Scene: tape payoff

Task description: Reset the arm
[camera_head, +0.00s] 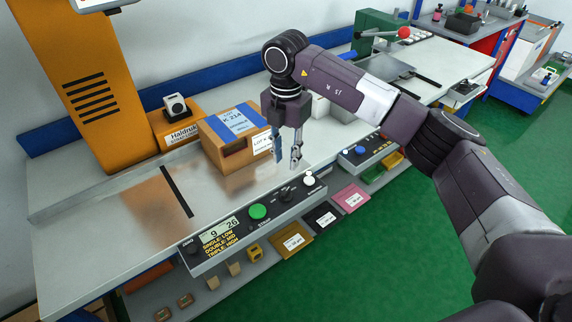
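My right arm comes in from the right and reaches over the front of the bench. My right gripper (287,154) points down above the bench beside the cardboard box, with its fingers apart and no object clearly held. A blue strip shows along its left finger; I cannot tell whether it is part of the finger. The cardboard box (211,145) has a blue label on top and sits behind and left of the gripper. The orange tape machine (83,84) stands at the left. My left gripper is not in view.
The control panel (236,237) with a display, green button (257,211) and knobs runs along the bench front, below the gripper. A blue-buttoned panel (362,152) lies to its right. A green machine (375,32) stands farther back. The green floor (400,245) is clear in front.

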